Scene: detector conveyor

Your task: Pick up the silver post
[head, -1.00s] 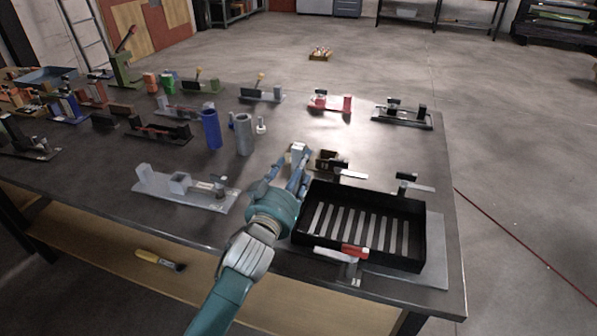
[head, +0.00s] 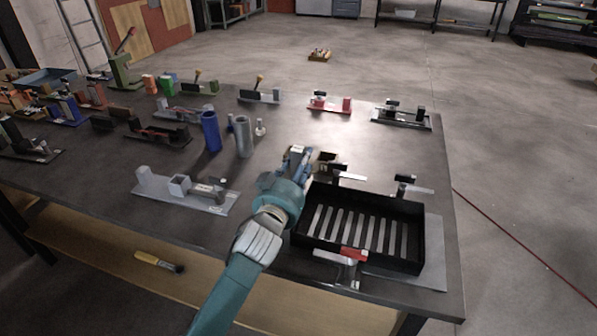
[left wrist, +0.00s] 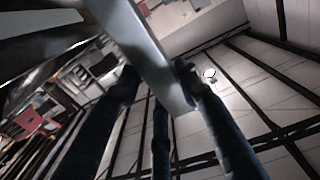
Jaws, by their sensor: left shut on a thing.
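My left gripper (head: 301,164) is above the table, just beyond the left back corner of the black slotted tray. It is shut on the silver post (head: 297,150), whose pale top shows between the blue fingers in the head view. In the left wrist view, the silver post (left wrist: 145,50) is a long, flat-sided grey bar running between the dark fingers (left wrist: 158,85). The fingers hide part of it, and I cannot tell whether its lower end touches anything. My right gripper is not in view.
The black slotted tray (head: 308,194) is close to the right of my gripper, with a red-handled clamp (head: 354,254) at its front. A grey cylinder (head: 243,137) and a blue cylinder (head: 210,131) stand to the left. A grey fixture (head: 150,187) lies nearer the front.

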